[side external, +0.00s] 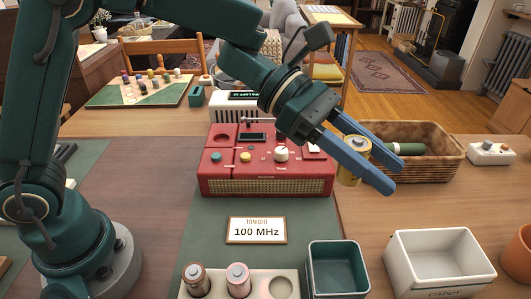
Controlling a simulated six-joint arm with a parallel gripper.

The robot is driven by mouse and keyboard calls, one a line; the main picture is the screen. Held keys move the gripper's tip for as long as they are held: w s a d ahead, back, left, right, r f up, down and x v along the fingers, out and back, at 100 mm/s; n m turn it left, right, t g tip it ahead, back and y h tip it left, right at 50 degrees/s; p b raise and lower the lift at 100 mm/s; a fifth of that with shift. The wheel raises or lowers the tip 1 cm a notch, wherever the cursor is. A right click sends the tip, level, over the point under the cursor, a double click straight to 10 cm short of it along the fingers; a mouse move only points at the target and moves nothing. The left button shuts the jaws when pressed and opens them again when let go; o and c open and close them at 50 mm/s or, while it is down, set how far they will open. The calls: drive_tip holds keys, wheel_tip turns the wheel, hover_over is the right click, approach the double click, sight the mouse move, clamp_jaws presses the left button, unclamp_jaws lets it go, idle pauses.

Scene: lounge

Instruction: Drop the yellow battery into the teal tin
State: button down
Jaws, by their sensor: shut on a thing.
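My gripper (368,160) has two blue fingers and is shut on the yellow battery (352,172). It holds the battery roughly upright, to the right of the red radio and in front of the wicker basket; the near finger hides part of the battery. The teal tin (337,270) is a square open container at the front edge of the picture, below and slightly left of the battery. The part of its inside that shows looks empty.
The red radio (265,187) stands behind a "100 MHz" card (257,231). A wicker basket (432,170) holds a green cylinder (408,149).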

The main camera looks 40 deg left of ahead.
drive_tip(key=s+d+f+m+g, duration=0.1)
drive_tip(key=s+d+f, duration=0.1)
drive_tip(key=f, duration=0.3)
drive_tip(key=s+d+f+m+g, duration=0.1)
drive_tip(key=s+d+f, duration=0.1)
drive_tip(key=f, duration=0.3)
drive_tip(key=shift+d, duration=0.8)
drive_tip(key=shift+c, duration=2)
unclamp_jaws()
drive_tip(key=shift+a+r, duration=0.1)
